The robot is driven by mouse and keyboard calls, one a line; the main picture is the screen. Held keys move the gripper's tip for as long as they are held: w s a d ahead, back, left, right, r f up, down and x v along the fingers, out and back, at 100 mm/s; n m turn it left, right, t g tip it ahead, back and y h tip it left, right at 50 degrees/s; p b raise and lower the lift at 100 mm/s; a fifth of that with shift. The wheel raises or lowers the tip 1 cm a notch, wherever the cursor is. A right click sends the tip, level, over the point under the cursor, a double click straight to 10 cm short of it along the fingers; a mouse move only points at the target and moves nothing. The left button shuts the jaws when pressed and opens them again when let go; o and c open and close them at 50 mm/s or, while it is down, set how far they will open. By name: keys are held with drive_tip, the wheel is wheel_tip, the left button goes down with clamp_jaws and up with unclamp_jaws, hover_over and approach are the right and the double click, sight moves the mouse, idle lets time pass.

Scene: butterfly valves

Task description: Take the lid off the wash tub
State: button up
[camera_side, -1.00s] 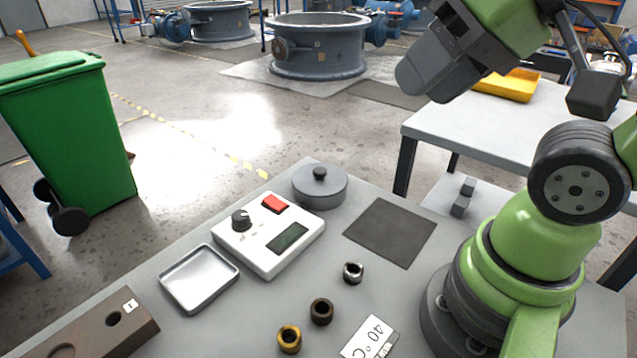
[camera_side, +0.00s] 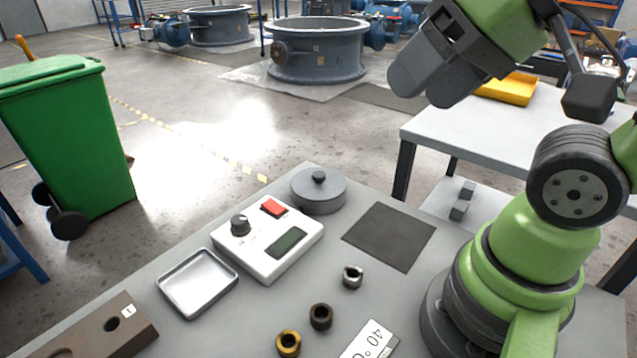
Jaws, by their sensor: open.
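The wash tub (camera_side: 319,203) is a low, round grey vessel at the far corner of my table, behind the control box. Its grey lid (camera_side: 301,181) sits on top, with a black knob (camera_side: 319,177) at the centre. My gripper (camera_side: 412,98) is open and empty, high above and to the right of the tub. It is well apart from the lid and tilted down to the left.
A white control box (camera_side: 268,248) with a dial and red switch stands close to the tub. A metal tray (camera_side: 197,283), a dark mat (camera_side: 390,237), several nut-like rings (camera_side: 352,276), a card (camera_side: 370,343) and a brown block (camera_side: 100,330) lie around it. The mat is bare.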

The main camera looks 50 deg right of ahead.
drive_tip(key=w+d+m+g+h, duration=0.1)
drive_tip(key=w+d+m+g, duration=0.1)
drive_tip(key=w+m, duration=0.6)
drive_tip(key=m+g+h, duration=0.1)
drive_tip(key=m+g, duration=0.4)
drive_tip(key=m, duration=1.6)
hover_over(320, 174)
drive_tip(key=f, duration=1.7)
drive_tip(key=shift+s+a+f, duration=0.15)
drive_tip(key=shift+a, duration=0.15)
wheel_tip(320, 174, down, 4)
drive_tip(key=shift+r, duration=0.2)
drive_tip(key=f, duration=0.6)
drive_tip(key=shift+d, duration=0.3)
drive_tip(key=c, duration=1)
